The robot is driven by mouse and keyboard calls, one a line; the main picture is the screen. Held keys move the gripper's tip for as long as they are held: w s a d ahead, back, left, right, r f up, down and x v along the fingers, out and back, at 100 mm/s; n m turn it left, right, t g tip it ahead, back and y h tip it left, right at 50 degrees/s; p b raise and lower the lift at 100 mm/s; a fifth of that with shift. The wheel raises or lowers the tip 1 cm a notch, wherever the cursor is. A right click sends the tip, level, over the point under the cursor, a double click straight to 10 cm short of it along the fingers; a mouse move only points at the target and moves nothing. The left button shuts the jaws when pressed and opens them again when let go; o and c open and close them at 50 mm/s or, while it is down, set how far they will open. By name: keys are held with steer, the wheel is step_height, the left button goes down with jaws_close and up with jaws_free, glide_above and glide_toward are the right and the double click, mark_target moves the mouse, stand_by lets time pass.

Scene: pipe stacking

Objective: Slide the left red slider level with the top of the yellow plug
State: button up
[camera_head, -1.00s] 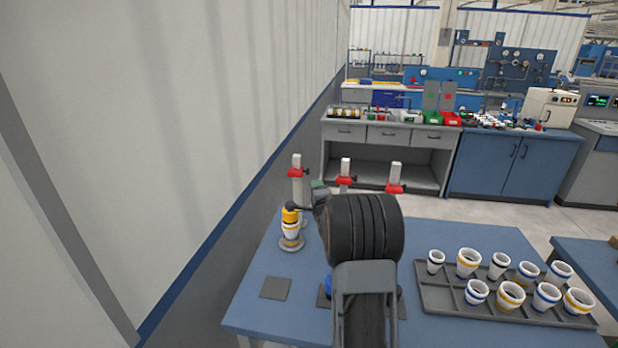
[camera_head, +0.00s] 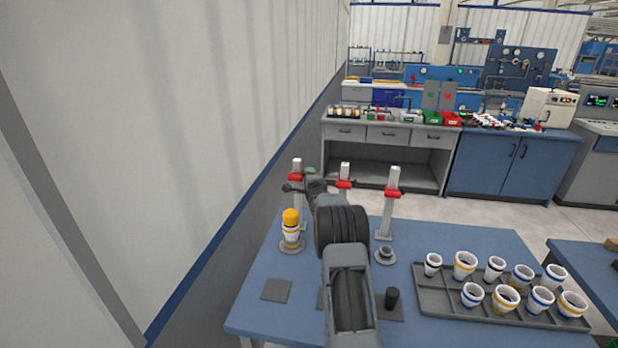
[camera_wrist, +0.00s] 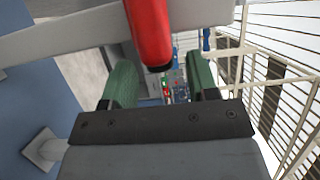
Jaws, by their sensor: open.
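The left red slider (camera_head: 295,177) is on the upper part of the left white post (camera_head: 297,163). The yellow plug (camera_head: 291,216) stands upright on a stack of white pipe pieces in front of that post, and appears lower in the picture than the slider. My gripper (camera_head: 299,180) is open at the slider, with one finger on each side in the picture. In the wrist view, a red cylindrical part (camera_wrist: 150,32) is between the green fingers of my gripper (camera_wrist: 160,85), with gaps at both sides. Contact cannot be told. The yellow plug is not visible there.
The middle red slider (camera_head: 344,184) and right red slider (camera_head: 392,192) are on posts to the right. A grey tray (camera_head: 430,302) of several white cups is on the blue table (camera_head: 255,318). A wall (camera_head: 200,130) runs along the left.

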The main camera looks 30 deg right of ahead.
steer(key=shift+w+d, duration=0.1)
steer(key=shift+w, duration=0.15)
steer(key=shift+c, duration=0.4)
jaws_close()
